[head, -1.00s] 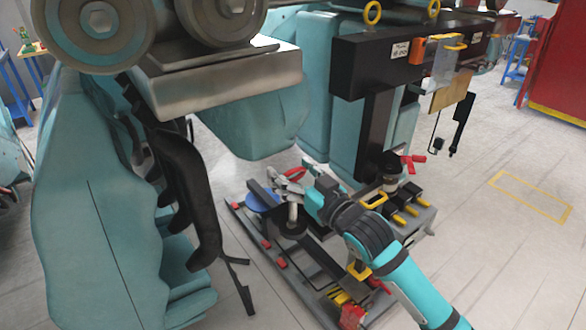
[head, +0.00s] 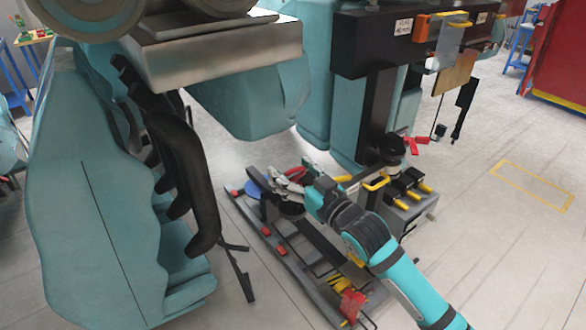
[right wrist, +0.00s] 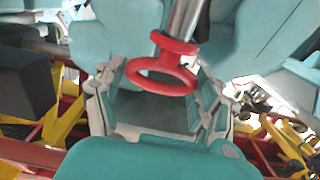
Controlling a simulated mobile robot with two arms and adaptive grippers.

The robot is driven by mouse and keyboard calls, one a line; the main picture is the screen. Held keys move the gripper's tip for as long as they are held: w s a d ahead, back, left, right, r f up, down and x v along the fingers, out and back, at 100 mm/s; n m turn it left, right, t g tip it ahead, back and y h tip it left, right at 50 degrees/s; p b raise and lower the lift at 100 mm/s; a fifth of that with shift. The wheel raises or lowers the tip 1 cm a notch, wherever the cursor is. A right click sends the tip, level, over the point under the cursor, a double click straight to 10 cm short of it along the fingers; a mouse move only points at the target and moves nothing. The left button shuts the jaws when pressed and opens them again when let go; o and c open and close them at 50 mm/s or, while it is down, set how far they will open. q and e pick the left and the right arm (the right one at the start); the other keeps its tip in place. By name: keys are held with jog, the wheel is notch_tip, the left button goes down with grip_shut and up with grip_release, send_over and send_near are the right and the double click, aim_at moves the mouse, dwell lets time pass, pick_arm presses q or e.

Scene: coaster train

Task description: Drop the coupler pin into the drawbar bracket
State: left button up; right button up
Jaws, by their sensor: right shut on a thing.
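The coupler pin (right wrist: 162,77) has a red ring handle and a silver shaft (right wrist: 185,22) that runs out of the top of the right wrist view. My right gripper (right wrist: 162,95) is shut on it, with the ring between the fingers. In the head view my right gripper (head: 284,184) is low over the floor rig, just right of a blue disc (head: 253,188) and a dark upright plate (head: 267,208). The pin's shaft is hidden there. The drawbar bracket seems to be in this dark part, mostly covered by the gripper; I cannot tell whether the shaft is in it. My left gripper is not in view.
A grey box with yellow-handled tools (head: 408,192) stands right of my right gripper. A black post (head: 377,115) rises behind it. Teal coaster seats with black restraints (head: 185,165) fill the left. The floor at right is clear around a yellow marked rectangle (head: 530,190).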

jog(key=shift+f+b, duration=1.1)
jog(key=shift+f, duration=0.9)
jog(key=o, duration=1.6)
jog(key=shift+f, duration=0.15)
jog(key=v, duration=1.2)
